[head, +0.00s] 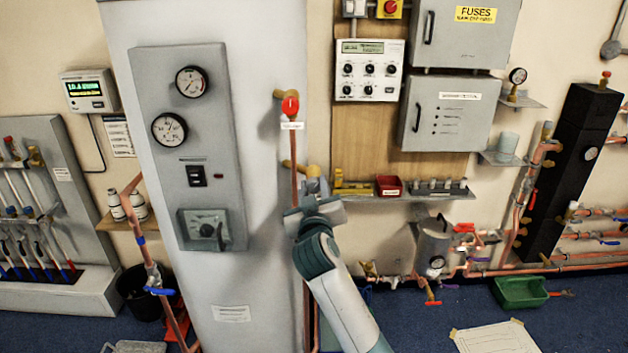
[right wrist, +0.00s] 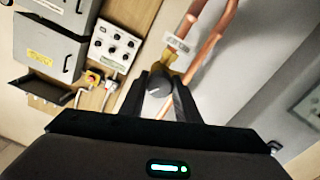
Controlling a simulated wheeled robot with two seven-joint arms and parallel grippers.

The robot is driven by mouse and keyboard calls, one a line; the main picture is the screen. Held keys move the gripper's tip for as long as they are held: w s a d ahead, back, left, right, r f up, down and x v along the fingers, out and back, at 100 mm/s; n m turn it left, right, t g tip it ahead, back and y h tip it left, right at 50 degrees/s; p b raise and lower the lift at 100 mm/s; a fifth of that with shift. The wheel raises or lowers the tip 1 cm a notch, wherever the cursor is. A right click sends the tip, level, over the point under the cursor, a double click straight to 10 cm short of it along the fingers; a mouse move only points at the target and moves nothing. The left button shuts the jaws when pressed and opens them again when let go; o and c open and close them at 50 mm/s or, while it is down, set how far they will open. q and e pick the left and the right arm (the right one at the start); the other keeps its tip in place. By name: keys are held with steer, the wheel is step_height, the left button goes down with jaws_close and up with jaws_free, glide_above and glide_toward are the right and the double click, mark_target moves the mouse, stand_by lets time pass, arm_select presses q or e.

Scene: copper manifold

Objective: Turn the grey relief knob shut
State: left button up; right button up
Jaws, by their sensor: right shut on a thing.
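The grey relief knob (right wrist: 158,83) sits on a brass fitting (right wrist: 170,62) on the copper pipework at the front of the white column. My right gripper (right wrist: 158,98) is shut on the knob, one dark finger on each side of it. In the head view my right gripper (head: 308,203) reaches up to the fitting (head: 313,172) and covers most of the knob. The knob's exact angle is hard to tell. My left gripper is not in view.
A red-handled valve (head: 290,106) with a label sits above on the same copper pipe. A shelf (head: 410,197) with small parts is to the right. The grey gauge panel (head: 187,140) is on the column to the left.

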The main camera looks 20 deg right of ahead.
steer(key=shift+r+n+p, duration=0.15)
steer(key=shift+n+p, duration=0.25)
steer(key=shift+n, duration=0.1)
steer(key=n+p, duration=0.2)
steer(key=n, duration=0.1)
steer(key=shift+n+p, duration=0.3)
steer(key=shift+p, duration=0.05)
arm_select(q)
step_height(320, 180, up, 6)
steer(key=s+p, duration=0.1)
steer(key=p, duration=0.1)
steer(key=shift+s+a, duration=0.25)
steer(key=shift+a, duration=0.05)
arm_select(e)
steer(key=shift+n, duration=1.5)
steer(key=shift+f, duration=0.2)
steer(key=o, duration=1)
steer(key=shift+o, duration=0.2)
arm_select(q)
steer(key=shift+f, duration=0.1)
